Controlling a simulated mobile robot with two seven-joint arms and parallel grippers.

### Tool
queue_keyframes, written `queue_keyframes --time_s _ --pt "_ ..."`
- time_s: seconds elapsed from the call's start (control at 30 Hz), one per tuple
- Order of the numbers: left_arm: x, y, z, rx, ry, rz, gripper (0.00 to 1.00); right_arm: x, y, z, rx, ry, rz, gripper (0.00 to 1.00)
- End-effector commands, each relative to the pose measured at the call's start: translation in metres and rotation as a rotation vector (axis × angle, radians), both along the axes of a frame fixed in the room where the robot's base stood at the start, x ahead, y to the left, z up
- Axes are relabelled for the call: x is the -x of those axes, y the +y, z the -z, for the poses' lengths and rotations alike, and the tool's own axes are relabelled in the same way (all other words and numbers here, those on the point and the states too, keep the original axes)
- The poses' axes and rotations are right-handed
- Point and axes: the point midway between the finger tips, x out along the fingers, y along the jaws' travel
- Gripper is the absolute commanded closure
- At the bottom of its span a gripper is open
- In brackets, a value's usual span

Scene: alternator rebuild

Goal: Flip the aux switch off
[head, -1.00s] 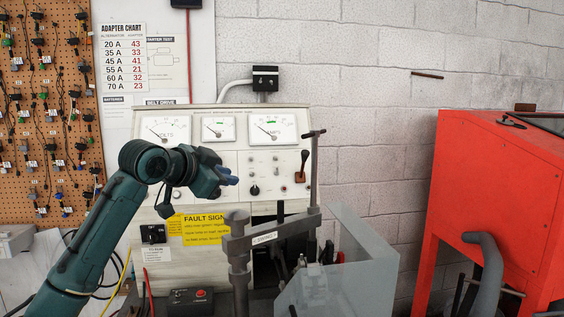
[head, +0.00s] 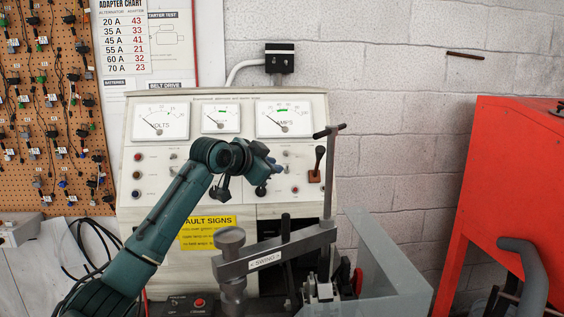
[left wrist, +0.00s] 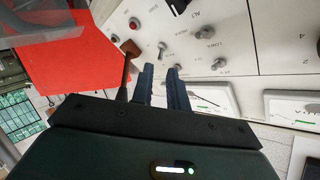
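The test bench panel (head: 150,190) carries several small metal toggle switches, and I cannot read which is labelled aux. My left gripper (head: 272,167) is in front of the panel's right half, below the amps meter, and hides part of it. In the left wrist view its two dark blue fingers (left wrist: 162,76) stand slightly apart, with nothing between them. One toggle (left wrist: 162,48) shows just beyond the fingertips, apart from them as far as I can tell. Two more toggles (left wrist: 207,42) (left wrist: 219,64) are to its right. My right gripper is not in view.
A lever on a brown base (head: 314,176) stands right of my left gripper, close to its fingers in the wrist view. The swing arm clamp (head: 290,248) and a grey translucent guard (head: 392,268) stand in front of the bench. A red cabinet (head: 500,190) is at right.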

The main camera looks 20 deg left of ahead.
Motion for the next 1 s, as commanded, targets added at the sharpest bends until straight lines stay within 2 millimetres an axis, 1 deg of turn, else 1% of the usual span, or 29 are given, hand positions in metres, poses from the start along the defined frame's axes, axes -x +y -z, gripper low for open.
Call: queue_keyframes --time_s 0.03,0.1,0.2,0.33,0.5,0.73,0.93,1.0 --pt "-0.009 -0.003 0.000 0.003 0.001 0.000 0.84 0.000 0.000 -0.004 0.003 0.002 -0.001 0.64" --pt "-0.019 -0.006 0.004 0.002 0.001 0.000 0.84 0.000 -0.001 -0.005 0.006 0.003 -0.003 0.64" --pt "-0.030 -0.010 0.009 0.002 0.001 0.000 0.84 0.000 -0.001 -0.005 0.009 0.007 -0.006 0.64" --pt "-0.039 -0.012 0.013 0.001 0.000 0.000 0.84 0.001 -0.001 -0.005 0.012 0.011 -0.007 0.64" --pt "-0.044 -0.014 0.016 -0.001 -0.002 0.000 0.84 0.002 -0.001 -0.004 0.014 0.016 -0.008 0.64" --pt "-0.044 -0.014 0.016 -0.001 -0.002 0.000 0.84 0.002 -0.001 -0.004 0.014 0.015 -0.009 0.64" --pt "-0.044 -0.013 0.016 -0.001 -0.002 0.000 0.99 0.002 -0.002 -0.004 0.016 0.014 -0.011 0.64" --pt "-0.044 -0.013 0.016 0.000 -0.001 0.000 1.00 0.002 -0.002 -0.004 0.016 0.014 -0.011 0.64"
